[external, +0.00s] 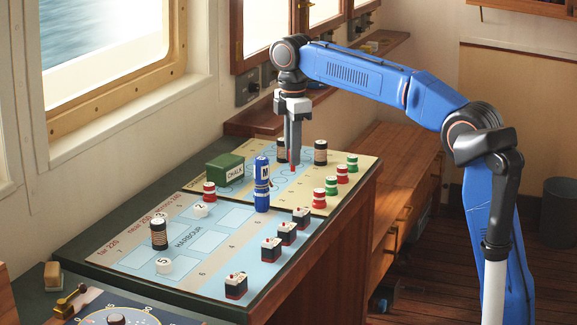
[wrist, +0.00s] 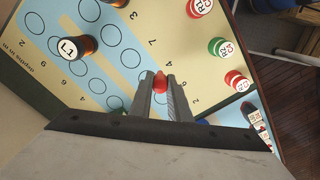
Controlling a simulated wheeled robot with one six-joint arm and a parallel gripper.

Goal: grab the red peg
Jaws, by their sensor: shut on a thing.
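The red peg (wrist: 160,82) shows as a small rounded red tip between my fingertips in the wrist view. In the external view a bit of the red peg (external: 293,168) shows just below the fingertips, over the far part of the chart board. My gripper (external: 293,152) points down and its jaws are shut on the peg. The wrist view shows both grey fingers of my gripper (wrist: 160,88) against the peg's sides. Most of the peg is hidden by the fingers. I cannot tell whether its end touches the board.
Dark cylinders with copper bands (external: 320,153) stand close by the gripper. Red and green striped pieces (external: 342,174) line the board's right edge. A green chalk box (external: 225,168) and a blue cylinder (external: 262,185) stand left and in front. Black-and-red blocks (external: 271,249) stand nearer.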

